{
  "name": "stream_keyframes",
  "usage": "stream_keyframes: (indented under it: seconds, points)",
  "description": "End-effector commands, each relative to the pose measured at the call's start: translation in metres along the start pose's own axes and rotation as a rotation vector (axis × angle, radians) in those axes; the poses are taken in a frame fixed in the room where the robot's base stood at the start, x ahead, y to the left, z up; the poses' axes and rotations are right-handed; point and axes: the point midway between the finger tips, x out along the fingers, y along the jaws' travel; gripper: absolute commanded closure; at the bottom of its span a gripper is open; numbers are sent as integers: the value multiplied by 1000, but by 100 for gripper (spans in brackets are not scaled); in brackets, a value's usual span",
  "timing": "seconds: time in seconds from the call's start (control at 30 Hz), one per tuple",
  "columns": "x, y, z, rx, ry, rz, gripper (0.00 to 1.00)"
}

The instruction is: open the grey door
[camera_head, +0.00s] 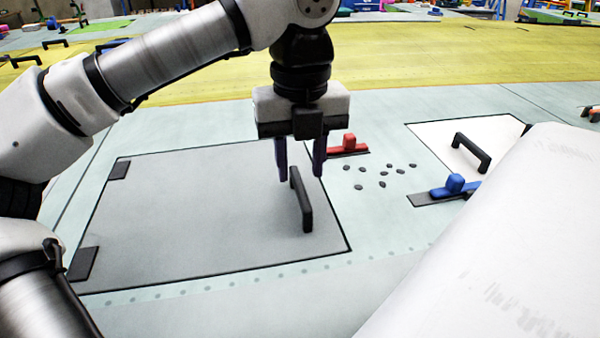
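The grey door (200,210) lies flat and closed in the pale wing surface, left of centre. Two dark hinges (83,263) sit along its left edge. Its black bar handle (303,204) stands near its right edge. My gripper (300,176) points down at the far end of this handle. Its two fingers are apart, one on each side of the handle's top in the picture. The gripper looks open. I cannot tell whether either finger touches the handle.
A red latch (348,147) sits just beyond the door's right edge. Several dark small pieces (383,183) lie right of it. A white door (460,140) with a black handle and a blue latch (453,186) are further right. A large white body (510,260) blocks the lower right.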

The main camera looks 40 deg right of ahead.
Motion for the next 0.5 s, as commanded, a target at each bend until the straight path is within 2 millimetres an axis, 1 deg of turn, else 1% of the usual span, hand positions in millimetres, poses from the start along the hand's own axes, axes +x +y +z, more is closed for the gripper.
stream_keyframes:
  seconds: [0.03, 0.1, 0.2, 0.3, 0.5]
  points:
    - [7, 0, 0, 2, 2, 0, 65]
    - [16, 0, 0, 0, 2, -1, 65]
    - [24, 0, 0, 0, 1, 0, 65]
    - [28, 0, 0, -1, 1, 0, 65]
    - [29, 0, 0, -1, 0, 0, 65]
